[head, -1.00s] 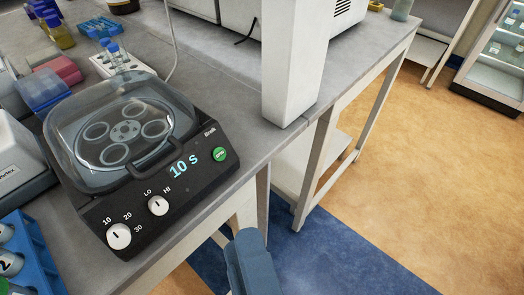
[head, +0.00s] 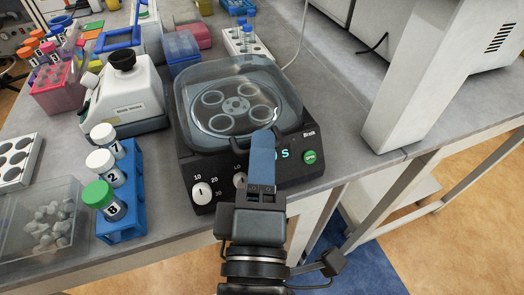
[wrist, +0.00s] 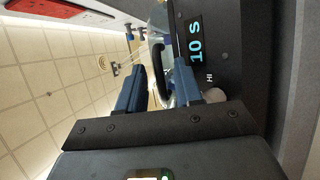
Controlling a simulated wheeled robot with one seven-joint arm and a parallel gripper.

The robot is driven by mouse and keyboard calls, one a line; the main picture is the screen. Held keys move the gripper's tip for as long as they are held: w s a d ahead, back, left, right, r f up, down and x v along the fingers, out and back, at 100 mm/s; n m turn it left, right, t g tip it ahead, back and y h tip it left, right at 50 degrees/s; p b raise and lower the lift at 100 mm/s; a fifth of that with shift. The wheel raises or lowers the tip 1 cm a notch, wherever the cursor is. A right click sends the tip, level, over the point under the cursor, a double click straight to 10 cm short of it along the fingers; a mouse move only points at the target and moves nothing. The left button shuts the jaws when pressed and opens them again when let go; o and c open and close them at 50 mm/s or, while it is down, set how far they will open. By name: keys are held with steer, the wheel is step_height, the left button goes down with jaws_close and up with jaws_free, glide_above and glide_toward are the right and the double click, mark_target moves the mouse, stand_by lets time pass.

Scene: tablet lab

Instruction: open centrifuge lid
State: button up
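The centrifuge (head: 298,172) is a black box with knobs, a green button and a lit display on its front panel. Its clear lid (head: 238,72) is shut, and the round rotor shows through it. The lid's black handle at the front edge is largely hidden by my gripper in the head view; in the wrist view the handle (wrist: 158,70) shows as a black arc between the fingers. My gripper (head: 264,138) is over the front panel with its blue fingertips at the handle. In the wrist view the fingers (wrist: 158,82) are apart, with a gap around the handle.
A blue rack (head: 122,215) of capped tubes stands left of the centrifuge, with a vortex mixer (head: 125,95) behind it. A white tube rack (head: 247,45) and coloured boxes stand behind. A white upright post (head: 415,85) rises to the right. Bare bench lies between.

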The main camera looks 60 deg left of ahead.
steer(key=shift+a, duration=0.1)
steer(key=shift+c, duration=0.3)
jaws_close()
stand_by(1.1)
